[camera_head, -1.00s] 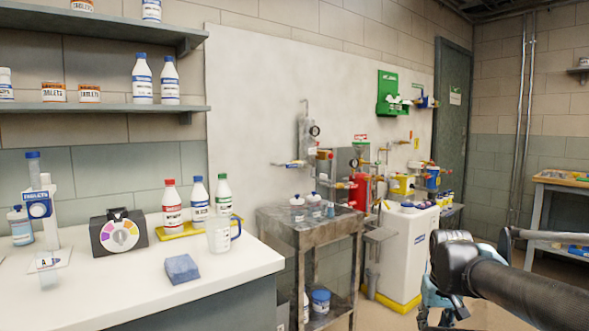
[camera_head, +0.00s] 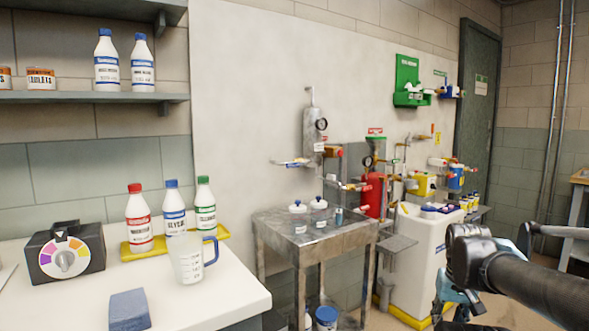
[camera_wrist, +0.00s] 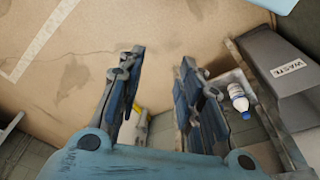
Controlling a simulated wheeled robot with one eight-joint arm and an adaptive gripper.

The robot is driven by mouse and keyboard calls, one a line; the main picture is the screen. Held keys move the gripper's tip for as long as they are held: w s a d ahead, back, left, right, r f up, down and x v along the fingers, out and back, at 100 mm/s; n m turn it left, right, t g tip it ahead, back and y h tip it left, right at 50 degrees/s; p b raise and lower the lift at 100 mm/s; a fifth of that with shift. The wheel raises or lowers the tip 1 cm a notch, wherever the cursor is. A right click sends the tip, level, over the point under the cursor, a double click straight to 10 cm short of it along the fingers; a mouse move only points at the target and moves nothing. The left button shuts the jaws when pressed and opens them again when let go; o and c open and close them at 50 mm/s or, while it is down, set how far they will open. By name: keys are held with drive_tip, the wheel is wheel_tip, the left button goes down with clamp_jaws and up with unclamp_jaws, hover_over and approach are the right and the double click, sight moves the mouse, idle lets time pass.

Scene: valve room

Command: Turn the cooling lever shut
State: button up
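Several valves and levers are on the pale wall panel (camera_head: 255,100) in the head view. A lever with a blue and white handle (camera_head: 290,162) juts left below a grey cylinder with a gauge (camera_head: 312,132). Other blue valve parts show at the right, one by the green box (camera_head: 452,92) and one lower down (camera_head: 456,178). Their labels are too small to read, so I cannot tell which is the cooling lever. My gripper (camera_wrist: 158,65) is open and empty, its fingers apart above the floor. In the head view my gripper (camera_head: 457,308) is low at the right, away from the valves.
A metal table (camera_head: 300,232) with small bottles stands before the panel. A white counter (camera_head: 210,290) at the left holds bottles, a jug (camera_head: 190,258) and a blue sponge (camera_head: 129,309). A white cabinet (camera_head: 425,255) stands near my arm. A WASTE bin (camera_wrist: 280,65) shows in the wrist view.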

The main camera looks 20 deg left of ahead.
sight(294, 166)
drive_tip(key=shift+o, duration=0.4)
drive_tip(key=shift+s+a+r, duration=0.1)
drive_tip(key=shift+s+r, duration=0.05)
drive_tip(key=shift+s, duration=0.05)
drive_tip(key=w+a+r+m+t+y, duration=0.3)
drive_tip(key=w+a+r+y, duration=0.2)
drive_tip(key=w+a+r, duration=0.65)
drive_tip(key=w+a+r+m+t+y, duration=0.35)
drive_tip(key=w+a+r, duration=0.55)
drive_tip(key=a, duration=0.6)
drive_tip(key=w+a+r+m+t+y, duration=0.25)
drive_tip(key=w+a+r+y, duration=0.25)
drive_tip(key=w+a+r, duration=0.65)
drive_tip(key=shift+n, duration=0.4)
drive_tip(key=x, duration=0.5)
drive_tip(key=s+a+x, duration=0.1)
drive_tip(key=x, duration=1.1)
drive_tip(key=shift+s+a+f, duration=0.15)
drive_tip(key=shift+s+f, duration=0.15)
drive_tip(key=shift+s, duration=0.1)
drive_tip(key=shift+c, duration=0.3)
clamp_jaws()
